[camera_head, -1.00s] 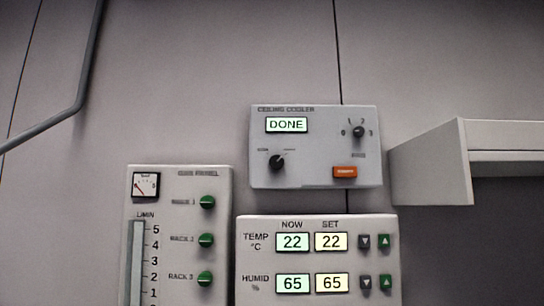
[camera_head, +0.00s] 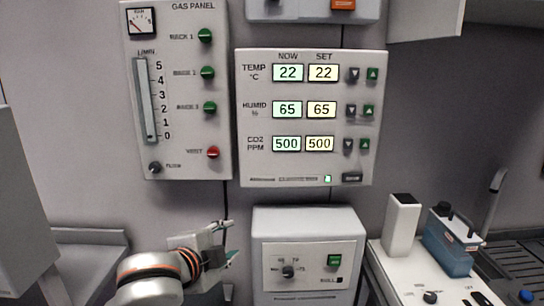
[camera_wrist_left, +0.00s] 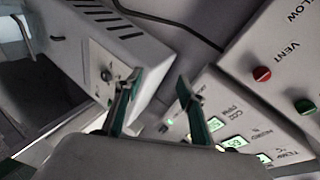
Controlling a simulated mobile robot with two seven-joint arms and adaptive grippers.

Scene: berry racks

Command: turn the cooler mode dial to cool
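The ceiling cooler panel (camera_head: 312,13) is cut off by the top edge of the head view; only its lower strip shows, with part of an orange button (camera_head: 343,3). The lower tip of its left dark dial (camera_head: 276,2) just shows, so its setting cannot be read now. My left gripper (camera_head: 231,241) is low in the head view, left of a white box and well below the cooler panel. In the left wrist view its two green-lined fingers (camera_wrist_left: 157,85) stand apart with nothing between them. My right gripper is not in view.
The gas panel (camera_head: 178,168) and the climate panel (camera_head: 310,164) hang on the wall above my left gripper. The white box (camera_head: 310,222) has a dial and green button. A white bench (camera_head: 420,277) with a blue container (camera_head: 450,245) stands right. A grey cabinet (camera_head: 430,18) juts out top right.

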